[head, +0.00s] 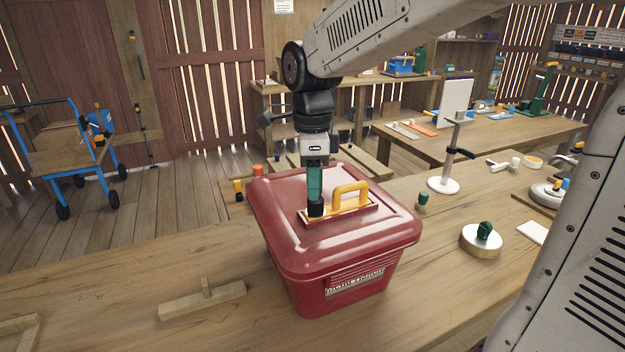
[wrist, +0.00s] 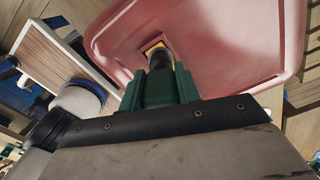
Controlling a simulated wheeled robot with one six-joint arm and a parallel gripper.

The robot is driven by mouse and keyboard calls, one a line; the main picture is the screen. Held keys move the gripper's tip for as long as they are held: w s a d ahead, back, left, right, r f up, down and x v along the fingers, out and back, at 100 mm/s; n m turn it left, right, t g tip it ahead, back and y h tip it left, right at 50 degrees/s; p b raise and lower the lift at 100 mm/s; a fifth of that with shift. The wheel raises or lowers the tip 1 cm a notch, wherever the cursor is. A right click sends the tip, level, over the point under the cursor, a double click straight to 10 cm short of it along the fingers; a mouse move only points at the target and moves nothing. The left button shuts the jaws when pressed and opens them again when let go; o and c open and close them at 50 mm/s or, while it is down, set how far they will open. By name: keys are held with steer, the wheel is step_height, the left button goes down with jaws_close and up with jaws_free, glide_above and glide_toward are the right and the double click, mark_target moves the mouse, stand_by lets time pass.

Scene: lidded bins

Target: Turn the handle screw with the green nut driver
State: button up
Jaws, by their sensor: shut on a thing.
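A red lidded bin (head: 335,240) stands on the wooden bench. A yellow handle (head: 350,192) on a small plate is on top of its lid. My gripper (head: 315,167) is above the left end of the handle, shut on the green nut driver (head: 314,186). The driver points down, close to upright, with its dark end at the handle's left foot. The wrist view shows the green driver (wrist: 165,90) and its dark shaft in front of a bit of yellow on the lid. The handle screw is hidden, so I cannot tell whether the driver is seated on it.
A wooden piece (head: 203,298) lies left of the bin. The front-left bench is mostly clear.

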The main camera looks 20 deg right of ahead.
steer(key=shift+r, duration=0.1)
stand_by(0.3)
steer(key=shift+w+r, duration=0.1)
steer(key=shift+r, duration=2.05)
